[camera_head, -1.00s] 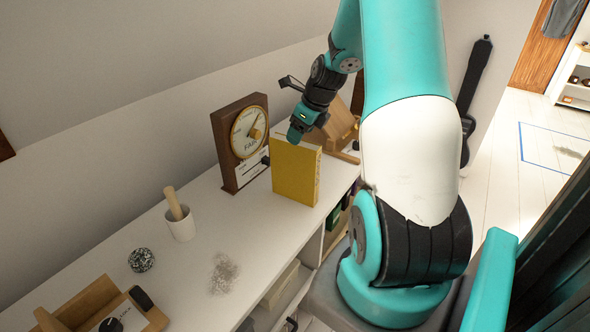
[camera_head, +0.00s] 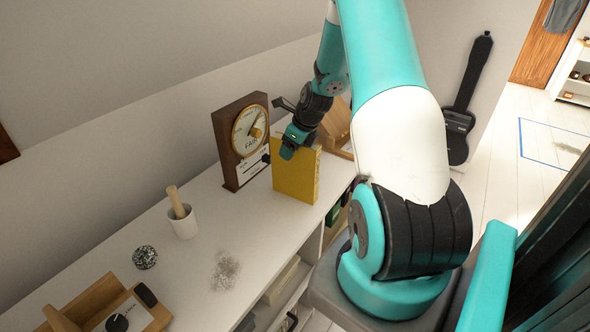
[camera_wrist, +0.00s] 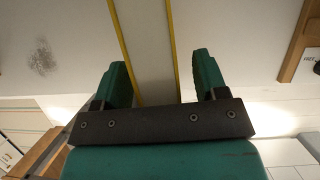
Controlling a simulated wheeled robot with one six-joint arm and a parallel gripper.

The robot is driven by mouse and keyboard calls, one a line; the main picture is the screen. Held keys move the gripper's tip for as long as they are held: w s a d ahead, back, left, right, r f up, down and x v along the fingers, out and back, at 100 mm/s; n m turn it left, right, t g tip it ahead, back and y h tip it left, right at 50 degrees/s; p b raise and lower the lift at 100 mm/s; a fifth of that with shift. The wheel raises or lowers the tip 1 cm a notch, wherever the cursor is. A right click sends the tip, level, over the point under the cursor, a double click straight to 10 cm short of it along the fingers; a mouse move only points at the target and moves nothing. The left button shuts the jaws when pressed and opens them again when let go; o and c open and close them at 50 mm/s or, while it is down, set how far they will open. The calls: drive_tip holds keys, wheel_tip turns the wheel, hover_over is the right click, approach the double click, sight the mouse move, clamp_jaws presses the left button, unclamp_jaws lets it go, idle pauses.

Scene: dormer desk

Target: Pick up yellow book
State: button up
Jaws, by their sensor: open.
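The yellow book (camera_head: 297,178) stands upright on the white shelf top, beside a dial clock. My gripper (camera_head: 291,145) is at the top of the book in the head view, and its fingers partly cover the book's upper edge. In the wrist view, my gripper (camera_wrist: 160,78) is open, with one green finger on each side of the book (camera_wrist: 147,50). The book's pale page edges and two thin yellow covers run between the fingers.
The wooden dial clock (camera_head: 228,168) stands close left of the book. A wooden holder (camera_head: 338,125) is behind it on the right. A mortar with pestle (camera_head: 183,222), a speckled ball (camera_head: 145,257) and a wooden tray (camera_head: 92,296) stand nearer.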

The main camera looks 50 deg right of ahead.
drive_tip(key=shift+f, duration=0.1)
clamp_jaws()
idle(0.3)
